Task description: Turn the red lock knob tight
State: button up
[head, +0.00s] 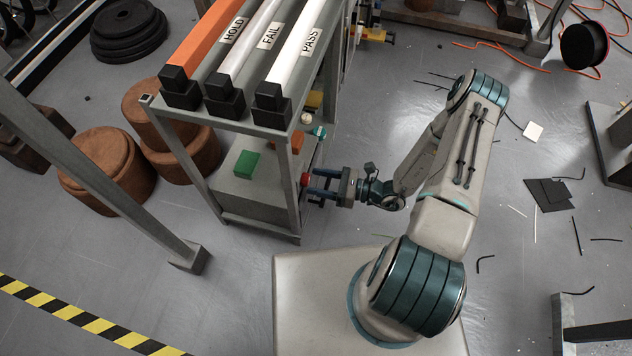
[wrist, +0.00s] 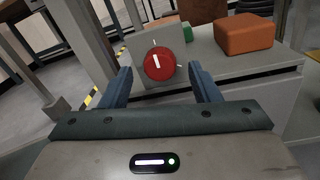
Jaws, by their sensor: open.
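The red lock knob (wrist: 158,63) is a round red disc with a white bar mark that stands close to upright in the wrist view. It sits on the face of a grey plate (wrist: 148,96), with short pale tick marks around it. In the head view the knob (head: 304,180) shows small at the side of the grey rack. My gripper (head: 316,187) is open and faces the knob. In the wrist view its two blue fingers (wrist: 160,88) stand left and right of the knob, with a gap on each side. I cannot tell whether the fingertips reach past the knob's face.
The grey rack (head: 222,195) carries orange and white bars labelled HOLD, FAIL and PASS on top. A green block (head: 246,164) and an orange block (wrist: 244,33) lie on its lower shelf. Brown round stools (head: 105,170) stand left. Thin dark scraps litter the floor right.

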jog(key=shift+w+a, duration=0.1)
jog(key=shift+a, duration=0.4)
jog(key=c, duration=1)
